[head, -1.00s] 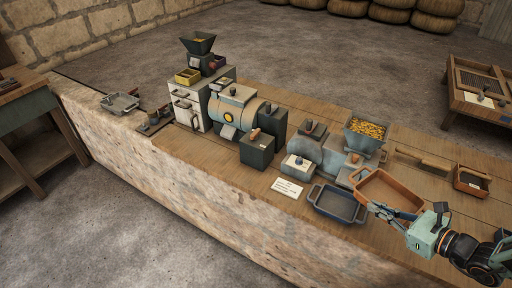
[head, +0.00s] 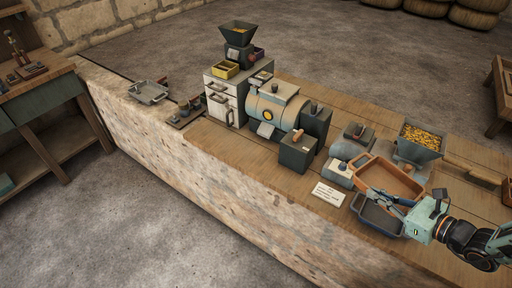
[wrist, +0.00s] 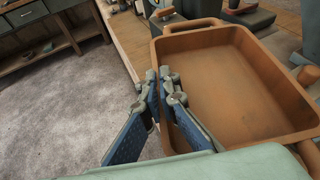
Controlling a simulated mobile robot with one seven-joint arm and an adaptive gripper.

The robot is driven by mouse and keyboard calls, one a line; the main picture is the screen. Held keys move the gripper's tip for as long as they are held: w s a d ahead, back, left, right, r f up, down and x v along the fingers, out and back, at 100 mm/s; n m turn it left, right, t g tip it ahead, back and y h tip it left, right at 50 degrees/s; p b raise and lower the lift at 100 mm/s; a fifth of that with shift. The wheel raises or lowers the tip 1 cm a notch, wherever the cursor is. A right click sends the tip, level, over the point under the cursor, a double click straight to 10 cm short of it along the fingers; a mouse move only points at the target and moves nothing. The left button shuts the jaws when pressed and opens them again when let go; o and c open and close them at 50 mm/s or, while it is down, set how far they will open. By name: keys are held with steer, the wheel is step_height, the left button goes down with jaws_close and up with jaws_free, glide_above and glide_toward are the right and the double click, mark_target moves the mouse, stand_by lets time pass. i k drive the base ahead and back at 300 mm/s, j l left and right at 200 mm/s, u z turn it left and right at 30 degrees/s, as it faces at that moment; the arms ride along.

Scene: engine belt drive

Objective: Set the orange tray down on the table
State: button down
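The orange tray (head: 398,184) is empty and roughly level in the head view. It hangs over or just behind the dark blue tray (head: 376,220) on the stone-fronted table (head: 240,160), partly covering it. My gripper (head: 374,193) is shut on the orange tray's near side wall. In the wrist view the fingers (wrist: 164,80) pinch that wall, and the orange tray (wrist: 225,90) fills the right half. I cannot tell how high its underside is above the table.
Left of the orange tray are a grey machine block (head: 350,143) and a white card (head: 328,193). A hopper of yellow grains (head: 418,142) stands close behind it. The engine (head: 272,108) is further left. Bare wood lies near the card.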

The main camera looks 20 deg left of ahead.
mark_target(247, 151)
steer(key=i+j, duration=0.15)
steer(key=i+j+u, duration=0.1)
steer(key=j, duration=0.3)
steer(key=i, duration=0.55)
